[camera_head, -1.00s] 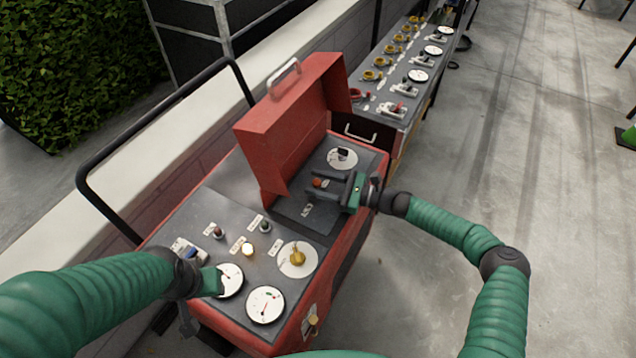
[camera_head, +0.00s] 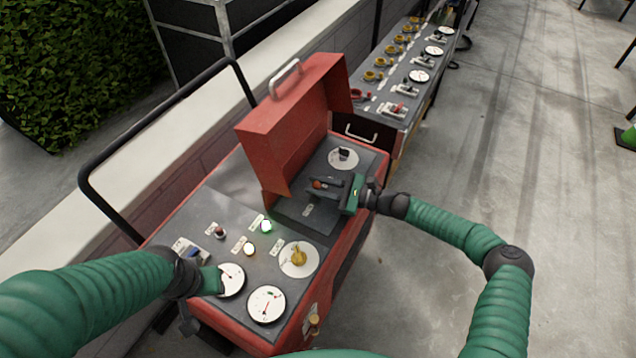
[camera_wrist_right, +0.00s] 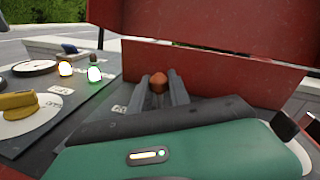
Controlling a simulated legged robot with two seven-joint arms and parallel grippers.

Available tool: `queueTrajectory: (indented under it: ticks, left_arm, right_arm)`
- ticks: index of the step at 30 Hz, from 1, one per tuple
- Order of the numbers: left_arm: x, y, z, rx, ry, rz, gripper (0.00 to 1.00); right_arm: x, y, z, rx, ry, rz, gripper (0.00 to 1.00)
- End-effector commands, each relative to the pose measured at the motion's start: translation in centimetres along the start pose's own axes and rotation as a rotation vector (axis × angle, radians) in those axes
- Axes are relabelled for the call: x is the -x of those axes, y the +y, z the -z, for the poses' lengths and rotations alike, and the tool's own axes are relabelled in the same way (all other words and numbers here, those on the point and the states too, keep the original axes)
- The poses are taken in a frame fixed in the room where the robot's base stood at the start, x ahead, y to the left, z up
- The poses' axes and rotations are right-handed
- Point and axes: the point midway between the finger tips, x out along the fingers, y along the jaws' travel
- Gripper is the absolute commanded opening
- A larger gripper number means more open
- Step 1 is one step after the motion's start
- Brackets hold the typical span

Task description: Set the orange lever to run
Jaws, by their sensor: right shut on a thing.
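The orange lever (camera_head: 317,184) is a small knob on the dark panel under the raised red lid. In the right wrist view the orange lever (camera_wrist_right: 158,83) sits between the fingertips of my right gripper (camera_wrist_right: 164,92). In the head view my right gripper (camera_head: 322,186) is shut on the lever, its fingers pointing left. The lever's base is hidden behind the fingers. My left gripper (camera_head: 190,315) hangs at the front left edge of the red machine, beside the gauges; its fingers are mostly hidden.
The open red lid (camera_head: 275,150) stands close beyond my right gripper. A green lamp (camera_head: 266,226) and an amber lamp (camera_head: 250,249) glow on the front panel. A yellow knob (camera_head: 299,257) and white gauges (camera_head: 267,305) are nearer.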

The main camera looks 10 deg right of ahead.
Motion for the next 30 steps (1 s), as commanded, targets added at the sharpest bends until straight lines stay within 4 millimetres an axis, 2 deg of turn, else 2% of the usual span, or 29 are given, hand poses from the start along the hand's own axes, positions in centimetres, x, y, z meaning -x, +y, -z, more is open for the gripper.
queueTrajectory:
  ticks: [15,30]
  left_arm:
    - [0.8,0.0,0.2,0.0,0.0,0.0,0.36]
    - [0.8,0.0,0.2,0.0,0.0,0.0,0.36]
  right_arm:
    - [-0.3,1.7,-0.2,0.317,0.06,-0.012,0.0]
    - [-0.5,2.1,0.0,0.385,0.074,-0.016,0.0]
